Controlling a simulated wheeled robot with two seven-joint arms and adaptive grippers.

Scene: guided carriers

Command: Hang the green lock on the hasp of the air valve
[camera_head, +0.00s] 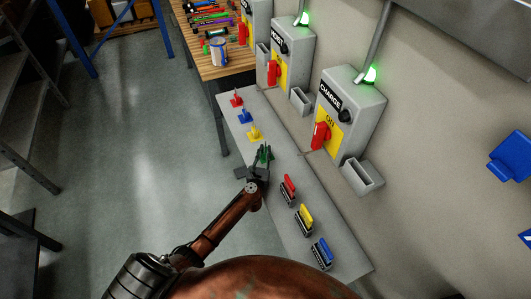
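A small green piece (268,152), which looks like the green lock, stands on the grey bench at the end of a row of similar red, blue and yellow pieces. My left gripper (260,162) is right at the green piece and covers part of it. The fingers are small and dark, so I cannot tell whether they are closed on it. No part is clearly marked as the air valve. Red handles show on the wall boxes, the nearest on the CHARGE box (365,105). I cannot make out a hasp. My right gripper is out of view.
Red (288,187), yellow (305,214) and blue (321,250) pieces on dark bases stand along the near part of the grey bench (335,270). A wooden table (232,66) with tools and a can is beyond. Open floor lies left.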

